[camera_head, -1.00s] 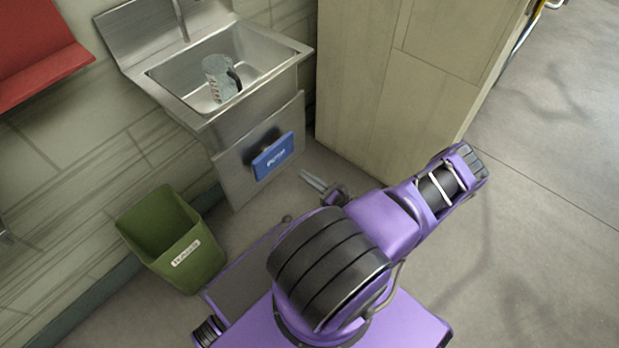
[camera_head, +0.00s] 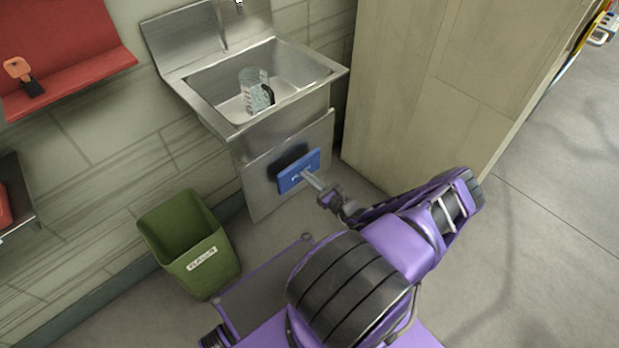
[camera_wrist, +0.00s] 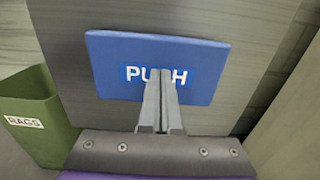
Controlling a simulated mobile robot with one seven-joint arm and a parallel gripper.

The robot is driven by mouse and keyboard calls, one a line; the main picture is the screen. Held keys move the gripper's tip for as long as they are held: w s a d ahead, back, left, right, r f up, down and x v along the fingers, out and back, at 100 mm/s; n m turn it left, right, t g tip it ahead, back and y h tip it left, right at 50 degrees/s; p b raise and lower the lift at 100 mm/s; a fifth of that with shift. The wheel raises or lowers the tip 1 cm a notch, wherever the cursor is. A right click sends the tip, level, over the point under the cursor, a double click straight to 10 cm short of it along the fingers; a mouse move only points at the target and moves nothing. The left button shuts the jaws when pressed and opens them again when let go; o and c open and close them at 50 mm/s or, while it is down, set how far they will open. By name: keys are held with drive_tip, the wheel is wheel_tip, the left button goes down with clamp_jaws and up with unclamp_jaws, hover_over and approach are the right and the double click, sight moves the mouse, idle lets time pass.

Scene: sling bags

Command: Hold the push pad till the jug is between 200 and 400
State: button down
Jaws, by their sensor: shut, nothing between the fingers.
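The blue push pad (camera_head: 298,172) is on the front panel of the steel sink (camera_head: 240,105). It also shows in the wrist view (camera_wrist: 110,68), with white PUSH lettering. My gripper (camera_head: 308,176) is shut and empty, and its fingertips are at the pad. In the wrist view the closed fingertips (camera_wrist: 160,72) cover the middle of the lettering; they look at or very near the pad's face, but I cannot tell firm contact. The clear jug (camera_head: 254,91) with a dark handle stands in the sink basin below the faucet (camera_head: 222,22). Its marks and water level are too small to read.
A green RAGS bin (camera_head: 186,240) stands on the floor left of the sink. A tall wooden cabinet (camera_head: 430,80) stands close on the right. A red shelf (camera_head: 70,75) on the left wall holds an orange and black object (camera_head: 22,74).

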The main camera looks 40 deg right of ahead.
drive_tip(key=shift+w+a, duration=0.1)
drive_tip(key=shift+w, duration=1.1)
drive_tip(key=shift+r+b, duration=0.1)
drive_tip(key=shift+b, duration=0.2)
drive_tip(key=shift+w+a, duration=0.1)
idle(1.1)
